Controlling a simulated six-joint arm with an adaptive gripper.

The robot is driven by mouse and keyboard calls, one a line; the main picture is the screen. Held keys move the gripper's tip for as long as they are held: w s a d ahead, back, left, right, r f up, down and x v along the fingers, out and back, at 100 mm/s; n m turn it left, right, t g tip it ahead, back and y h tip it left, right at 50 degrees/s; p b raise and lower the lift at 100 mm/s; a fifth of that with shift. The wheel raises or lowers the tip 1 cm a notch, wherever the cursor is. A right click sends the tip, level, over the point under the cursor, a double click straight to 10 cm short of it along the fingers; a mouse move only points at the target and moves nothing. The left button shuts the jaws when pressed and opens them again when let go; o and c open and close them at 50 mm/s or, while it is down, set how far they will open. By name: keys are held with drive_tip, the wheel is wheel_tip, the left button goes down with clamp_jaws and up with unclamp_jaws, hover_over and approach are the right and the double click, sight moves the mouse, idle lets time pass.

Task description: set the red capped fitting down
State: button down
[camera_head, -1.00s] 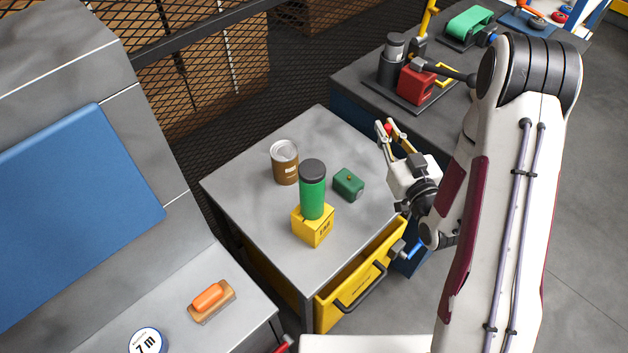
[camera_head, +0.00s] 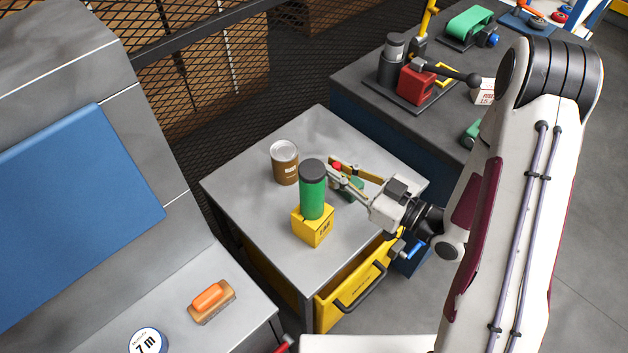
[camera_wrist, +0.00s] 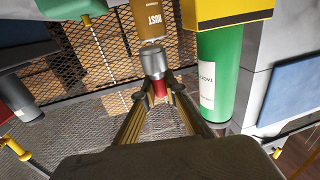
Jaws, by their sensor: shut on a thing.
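My gripper (camera_head: 336,168) is shut on the red capped fitting (camera_head: 338,165), held above the grey cabinet top (camera_head: 265,215). Only a small red part of the fitting shows in the head view. In the upside-down wrist view, the fitting (camera_wrist: 154,63) has a silver cylindrical body and a red part between the fingertips (camera_wrist: 160,88). It appears clear of the surface. The gripper reaches in from the right, close to the green bottle with a dark lid (camera_head: 312,192).
The bottle stands on a yellow block (camera_head: 313,228). A brown can (camera_head: 285,165) stands behind it to the left. A green block (camera_head: 352,192) is partly hidden behind my gripper. The front left of the cabinet top is clear. A yellow drawer (camera_head: 345,295) is below.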

sight(333, 187)
drive_tip(key=shift+s+a+r+g, duration=0.2)
drive_tip(key=shift+s+a+g, duration=0.1)
drive_tip(key=shift+s, duration=0.1)
drive_tip(key=shift+f, duration=0.15)
drive_tip(key=shift+f, duration=2.75)
drive_tip(key=shift+f, duration=0.15)
drive_tip(key=shift+f, duration=1.95)
drive_tip(key=shift+f, duration=0.1)
drive_tip(key=c, duration=2.5)
unclamp_jaws()
drive_tip(key=shift+o, duration=0.8)
